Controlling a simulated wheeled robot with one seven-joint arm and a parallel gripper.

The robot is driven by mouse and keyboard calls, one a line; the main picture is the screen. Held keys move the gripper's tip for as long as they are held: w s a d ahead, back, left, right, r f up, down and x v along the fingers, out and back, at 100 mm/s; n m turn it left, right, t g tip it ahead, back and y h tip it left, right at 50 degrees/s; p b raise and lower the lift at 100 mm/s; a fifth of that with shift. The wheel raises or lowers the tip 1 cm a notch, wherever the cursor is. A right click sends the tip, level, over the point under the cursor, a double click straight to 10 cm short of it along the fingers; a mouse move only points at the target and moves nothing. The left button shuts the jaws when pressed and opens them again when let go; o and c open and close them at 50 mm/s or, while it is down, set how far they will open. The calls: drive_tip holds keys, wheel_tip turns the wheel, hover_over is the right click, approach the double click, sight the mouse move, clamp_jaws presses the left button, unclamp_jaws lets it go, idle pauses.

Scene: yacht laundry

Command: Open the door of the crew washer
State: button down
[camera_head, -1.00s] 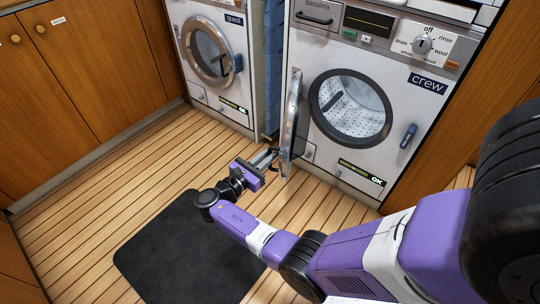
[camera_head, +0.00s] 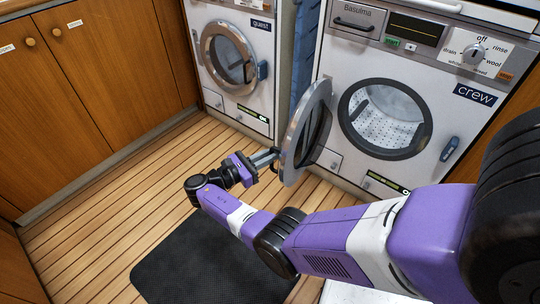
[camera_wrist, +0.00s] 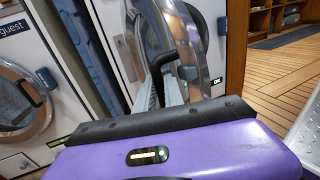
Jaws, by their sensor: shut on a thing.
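The crew washer (camera_head: 440,120) stands at the right in the head view, with its round drum opening (camera_head: 385,118) uncovered. Its round metal-rimmed door (camera_head: 291,150) stands swung out to the left of the opening. My gripper (camera_head: 272,157) is at the door's near left side, shut on the door's handle. In the wrist view, my fingers (camera_wrist: 172,90) reach up to the dark handle (camera_wrist: 160,62) in front of the shiny door rim (camera_wrist: 185,45). The exact finger contact is partly hidden.
The guest washer (camera_head: 262,105) stands to the left, its door (camera_head: 204,50) shut, with a blue strip (camera_head: 303,50) in the gap between the machines. Wooden cabinets (camera_head: 90,90) line the left. A black mat (camera_head: 200,265) lies on the plank floor, below my arm.

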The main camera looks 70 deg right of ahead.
drive_tip(key=shift+r, duration=0.15)
drive_tip(key=c, duration=1.8)
unclamp_jaws()
drive_tip(key=shift+o, duration=0.2)
drive_tip(key=v, duration=0.7)
drive_tip(key=shift+w+a, duration=0.25)
drive_tip(key=shift+a, duration=0.05)
